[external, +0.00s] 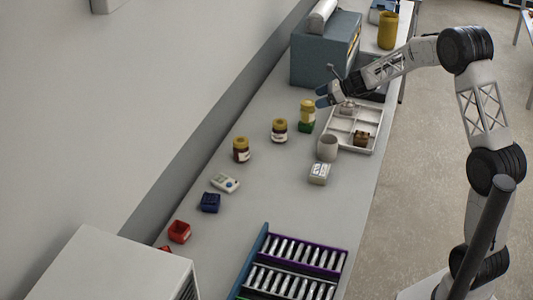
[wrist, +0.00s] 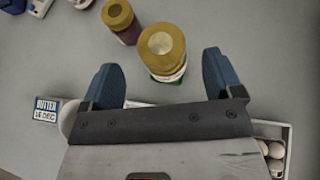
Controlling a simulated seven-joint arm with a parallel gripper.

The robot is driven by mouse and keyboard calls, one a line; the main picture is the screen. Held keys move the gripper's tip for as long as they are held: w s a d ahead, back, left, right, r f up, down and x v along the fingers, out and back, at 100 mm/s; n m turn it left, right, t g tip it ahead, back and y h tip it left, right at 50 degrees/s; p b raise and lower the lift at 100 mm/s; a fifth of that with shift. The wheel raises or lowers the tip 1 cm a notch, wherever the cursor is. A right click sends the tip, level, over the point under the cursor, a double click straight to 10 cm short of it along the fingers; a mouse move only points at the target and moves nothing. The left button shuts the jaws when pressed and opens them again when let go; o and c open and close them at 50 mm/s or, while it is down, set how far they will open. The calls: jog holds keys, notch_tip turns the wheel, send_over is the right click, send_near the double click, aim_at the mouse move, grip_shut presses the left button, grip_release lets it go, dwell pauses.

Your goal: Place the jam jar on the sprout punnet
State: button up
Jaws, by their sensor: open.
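In the external view, a dark red jar with a gold lid (external: 241,150) and another dark jar with a gold lid (external: 279,130) stand upright on the counter. To their right is a gold-lidded, pale-bodied jar (external: 306,107) with a green part (external: 306,126) beneath it; I cannot tell whether the green part is the sprout punnet. My gripper (external: 322,98) is beside this jar. In the wrist view, my gripper (wrist: 162,85) is open, its blue fingers either side of the gold lid (wrist: 162,42), which lies ahead of the fingertips. One dark jar (wrist: 120,20) shows beyond.
A white compartment tray (external: 378,140) lies right of the jar, with a grey cup (external: 327,147) and a butter box (external: 319,172) nearby. A grey-blue machine (external: 312,62) stands behind. A rack (external: 290,268) fills the front.

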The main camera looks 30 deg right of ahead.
jog(key=v, duration=0.6)
jog(key=shift+d, duration=0.15)
jog(key=shift+s, duration=0.15)
dwell(0.4)
jog(key=s+a+r+n+g+h, duration=0.1)
jog(key=s+r+n, duration=0.25)
jog(key=s, duration=0.55)
jog(key=s+r+n+g+h, duration=0.15)
jog(key=s+n, duration=0.35)
jog(key=s, duration=0.5)
jog(key=s+a+r+n+g+h, duration=0.15)
jog(key=s+r+n, duration=0.25)
jog(key=s, duration=0.5)
jog(key=s+d+n+h, duration=0.2)
jog(key=s+n, duration=0.1)
jog(key=s, duration=0.6)
jog(key=s+d+f+n+h, duration=0.1)
jog(key=s+n, duration=0.3)
jog(key=s, duration=0.5)
jog(key=s+d+f+n+h, duration=0.1)
jog(key=s+d+n+h, duration=0.2)
jog(key=s, duration=0.5)
jog(key=shift+s+d+n+h, duration=0.3)
jog(key=shift+s+n, duration=0.1)
jog(key=shift+n, duration=0.35)
